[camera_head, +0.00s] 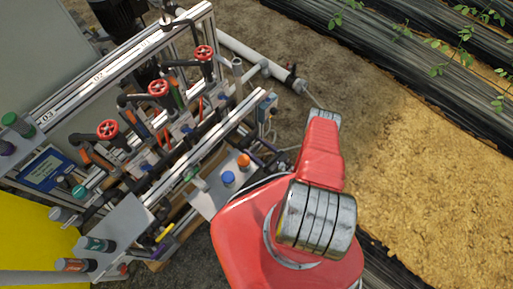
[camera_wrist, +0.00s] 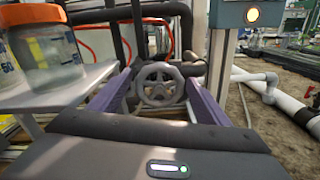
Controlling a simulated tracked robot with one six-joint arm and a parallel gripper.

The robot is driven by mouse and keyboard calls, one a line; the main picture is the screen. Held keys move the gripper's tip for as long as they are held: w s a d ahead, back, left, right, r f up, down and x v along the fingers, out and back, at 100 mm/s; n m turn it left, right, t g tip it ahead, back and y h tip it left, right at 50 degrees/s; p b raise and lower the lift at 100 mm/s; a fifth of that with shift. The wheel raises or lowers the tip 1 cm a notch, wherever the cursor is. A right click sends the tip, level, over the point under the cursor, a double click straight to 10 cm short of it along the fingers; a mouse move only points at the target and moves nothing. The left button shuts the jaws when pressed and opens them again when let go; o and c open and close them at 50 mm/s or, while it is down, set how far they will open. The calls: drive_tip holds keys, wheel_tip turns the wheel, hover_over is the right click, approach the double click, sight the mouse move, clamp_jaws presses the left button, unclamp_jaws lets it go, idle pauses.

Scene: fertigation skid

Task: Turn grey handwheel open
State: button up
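The grey handwheel (camera_wrist: 159,75), with a round rim and spokes, faces me in the middle of the wrist view. My gripper (camera_wrist: 158,83) is open, with one purple finger on each side of the wheel in the picture. A gap shows between the wheel's rim and the fingers, and I see no clear contact. I cannot tell whether the fingertips reach as deep as the rim. In the head view my red arm covers this area, and I cannot make out the grey handwheel or my gripper there.
Red handwheels (camera_head: 158,88) sit on the skid's pipes at left. In the wrist view, clear jars (camera_wrist: 48,50) stand on a white shelf (camera_wrist: 62,88) at left. A grey box with a lit lamp (camera_wrist: 252,15) is at upper right. White pipe (camera_wrist: 295,108) lies on the ground at right.

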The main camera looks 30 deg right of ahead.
drive_tip(key=c, duration=0.9)
drive_tip(key=shift+c, duration=0.2)
drive_tip(key=shift+m, duration=0.7)
drive_tip(key=o, duration=1.1)
drive_tip(key=shift+s+d, duration=0.1)
drive_tip(key=shift+s, duration=0.05)
